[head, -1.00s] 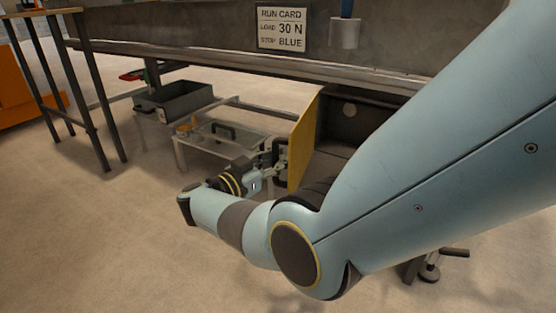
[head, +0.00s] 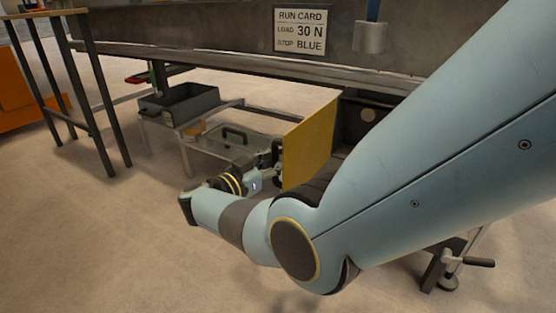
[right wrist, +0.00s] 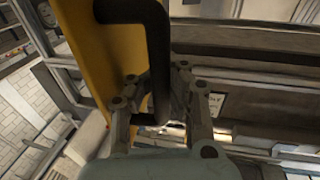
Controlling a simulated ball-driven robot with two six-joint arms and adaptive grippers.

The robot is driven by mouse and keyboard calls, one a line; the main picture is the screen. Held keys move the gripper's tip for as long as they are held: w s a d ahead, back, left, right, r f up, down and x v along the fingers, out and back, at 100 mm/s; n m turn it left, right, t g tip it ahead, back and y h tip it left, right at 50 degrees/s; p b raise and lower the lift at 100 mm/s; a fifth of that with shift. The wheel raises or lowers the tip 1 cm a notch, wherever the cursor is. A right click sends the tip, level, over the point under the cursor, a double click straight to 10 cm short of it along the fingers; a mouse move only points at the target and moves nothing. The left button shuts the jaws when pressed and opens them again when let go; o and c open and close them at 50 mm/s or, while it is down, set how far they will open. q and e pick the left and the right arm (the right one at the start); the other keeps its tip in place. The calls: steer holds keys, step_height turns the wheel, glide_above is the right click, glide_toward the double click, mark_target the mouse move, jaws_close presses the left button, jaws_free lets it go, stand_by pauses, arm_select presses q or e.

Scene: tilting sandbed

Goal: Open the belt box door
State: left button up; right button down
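The belt box door (head: 310,140) is a yellow panel under the sandbed, standing open at an angle to the dark box (head: 352,125). It shows as a yellow strip in the right wrist view (right wrist: 90,45). Its black bar handle (right wrist: 157,50) runs down between the fingers of my right gripper (right wrist: 160,100), which appears shut on it. In the head view, my right gripper (head: 275,160) is at the door's left side, and my forearm partly hides the box. My left gripper is not in view.
A clear lidded case (head: 225,145) on a low stand and a grey open bin (head: 180,103) are left of the door. A tall table (head: 85,90) stands further left. A clamp handle (head: 465,262) is at lower right. The floor in front is clear.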

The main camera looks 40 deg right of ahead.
steer(key=c, duration=1.6)
jaws_free()
steer(key=shift+a+f, duration=0.25)
steer(key=shift+a, duration=0.45)
steer(key=shift+o, duration=0.4)
steer(key=shift+w+d+r, duration=0.1)
steer(key=s+a, duration=0.1)
steer(key=a, duration=0.6)
steer(key=shift+s+a, duration=0.2)
